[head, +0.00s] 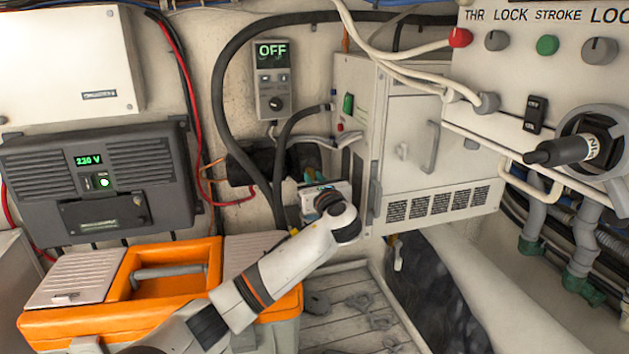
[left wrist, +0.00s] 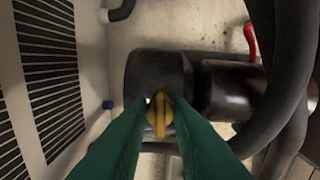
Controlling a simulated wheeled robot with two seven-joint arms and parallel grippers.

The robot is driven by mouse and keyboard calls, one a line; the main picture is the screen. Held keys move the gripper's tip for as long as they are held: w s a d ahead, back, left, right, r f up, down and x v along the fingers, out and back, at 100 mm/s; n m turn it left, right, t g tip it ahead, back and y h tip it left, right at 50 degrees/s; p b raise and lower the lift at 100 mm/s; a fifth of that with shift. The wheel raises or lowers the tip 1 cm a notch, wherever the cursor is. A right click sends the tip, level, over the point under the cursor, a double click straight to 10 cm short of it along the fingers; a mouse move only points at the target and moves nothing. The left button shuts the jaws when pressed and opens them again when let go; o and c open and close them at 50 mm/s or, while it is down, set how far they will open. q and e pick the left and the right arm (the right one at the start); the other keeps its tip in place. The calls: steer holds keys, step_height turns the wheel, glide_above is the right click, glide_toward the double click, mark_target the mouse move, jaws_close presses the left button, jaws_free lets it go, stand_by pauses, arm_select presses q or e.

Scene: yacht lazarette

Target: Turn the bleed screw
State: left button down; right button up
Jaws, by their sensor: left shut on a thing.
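The bleed screw (left wrist: 159,116) is a small yellow winged knob on a black cylindrical housing (left wrist: 150,78) in the left wrist view. My left gripper (left wrist: 160,108) has its two green fingers shut on the knob, one on each side. In the head view my left gripper (head: 309,177) reaches to the black cylindrical unit (head: 255,160) on the back wall, left of the white cabinet. There the screw is hidden behind my gripper and wrist. My right gripper is in neither view.
A thick black hose (head: 220,75) loops down close to my left gripper. The white vented cabinet (head: 440,150) stands just right of it. An orange toolbox (head: 120,310) lies below my left arm. A control panel (head: 545,75) is at the right.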

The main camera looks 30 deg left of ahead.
arm_select(q)
steer(key=shift+f+m, duration=0.4)
steer(key=shift+m, duration=0.1)
steer(key=c, duration=1.3)
jaws_free()
steer(key=shift+r, duration=0.25)
steer(key=shift+s+d, duration=0.15)
steer(key=b+v, duration=0.5)
steer(key=v, duration=0.6)
steer(key=shift+s+d, duration=0.25)
steer(key=shift+d, duration=0.05)
